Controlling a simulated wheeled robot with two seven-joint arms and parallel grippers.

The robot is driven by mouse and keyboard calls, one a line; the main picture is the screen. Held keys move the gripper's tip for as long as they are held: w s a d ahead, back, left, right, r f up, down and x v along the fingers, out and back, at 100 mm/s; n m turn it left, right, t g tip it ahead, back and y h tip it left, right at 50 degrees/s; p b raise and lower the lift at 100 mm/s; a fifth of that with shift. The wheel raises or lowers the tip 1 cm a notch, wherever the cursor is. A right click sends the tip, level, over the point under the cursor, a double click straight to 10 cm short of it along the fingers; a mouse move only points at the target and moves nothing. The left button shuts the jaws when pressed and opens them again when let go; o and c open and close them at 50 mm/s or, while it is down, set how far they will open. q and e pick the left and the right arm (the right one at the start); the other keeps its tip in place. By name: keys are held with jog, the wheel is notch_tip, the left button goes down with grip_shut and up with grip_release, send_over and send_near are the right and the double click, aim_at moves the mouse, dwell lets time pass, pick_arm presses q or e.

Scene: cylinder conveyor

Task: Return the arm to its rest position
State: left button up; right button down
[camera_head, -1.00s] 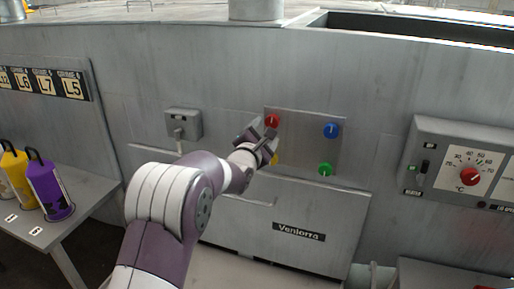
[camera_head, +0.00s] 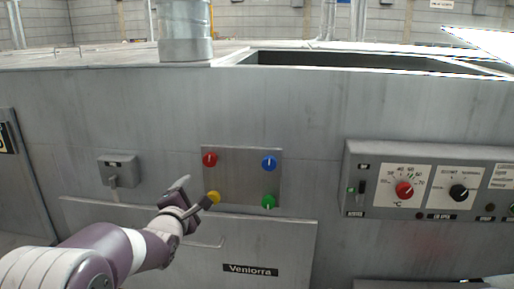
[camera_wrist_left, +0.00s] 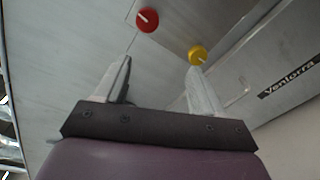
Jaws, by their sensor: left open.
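My left gripper (camera_head: 196,199) is in front of the grey machine, near the lower left corner of the knob panel (camera_head: 238,177). In the left wrist view its two fingers (camera_wrist_left: 158,85) are spread apart with nothing between them. The yellow knob (camera_head: 214,197) shows close by the fingertips; in the left wrist view the yellow knob (camera_wrist_left: 198,54) lies beyond the right finger. The red knob (camera_head: 209,159) is above the gripper, and it also shows in the left wrist view (camera_wrist_left: 147,20). My right gripper is not in view.
The blue knob (camera_head: 269,163) and green knob (camera_head: 268,201) are on the panel's right side. A control box (camera_head: 428,180) with dials juts out at the right. A small switch box (camera_head: 118,170) is at the left. A door handle sits below my gripper.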

pick_arm(q)
jog(key=s+f+m+g, duration=0.55)
jog(key=f+m, duration=0.35)
jog(key=f, duration=0.2)
jog(key=s+d+f+m+g, duration=0.1)
jog(key=s+f+m+g, duration=0.2)
jog(key=s, duration=0.5)
jog(key=s+d+f+m+g, duration=0.1)
jog(key=s+f+m+g, duration=0.2)
jog(key=s+m, duration=0.3)
jog(key=s+d+f+m+g, duration=0.2)
jog(key=s+f+m+g, duration=0.2)
jog(key=s, duration=0.6)
jog(key=shift+s+f+m, duration=0.2)
jog(key=shift+s+m, duration=0.05)
jog(key=shift+m, duration=0.15)
jog(key=shift+a, duration=0.15)
